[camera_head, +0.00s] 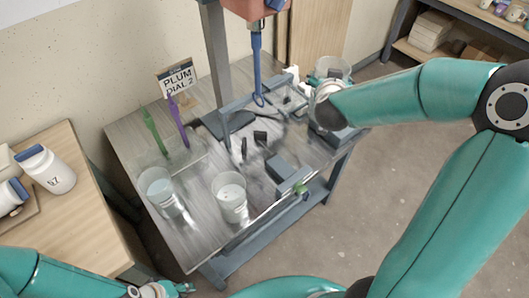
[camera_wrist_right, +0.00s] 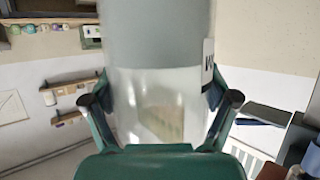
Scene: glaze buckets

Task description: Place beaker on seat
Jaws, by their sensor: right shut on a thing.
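A clear beaker (camera_head: 334,67) is at my right gripper (camera_head: 328,92), at the back right of the metal table (camera_head: 130,130). In the right wrist view the gripper's fingers (camera_wrist_right: 160,100) are shut on both sides of this beaker (camera_wrist_right: 150,40); a label with a dark letter shows on its right side. The head view does not show clearly whether its base touches anything. Two more clear beakers, one at the left (camera_head: 157,187) and one at the front (camera_head: 230,196), stand upright on the table. My left gripper (camera_head: 172,289) is at the bottom left edge, small and partly cut off. I cannot tell which part is the seat.
A blue tool (camera_head: 257,65) hangs over the table beside a grey post (camera_head: 217,50). Green (camera_head: 154,130) and purple (camera_head: 177,122) sticks stand near the sign (camera_head: 178,80). Dark blocks and a grey frame occupy the table's middle. A wooden bench (camera_head: 75,220) with white jars is at left.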

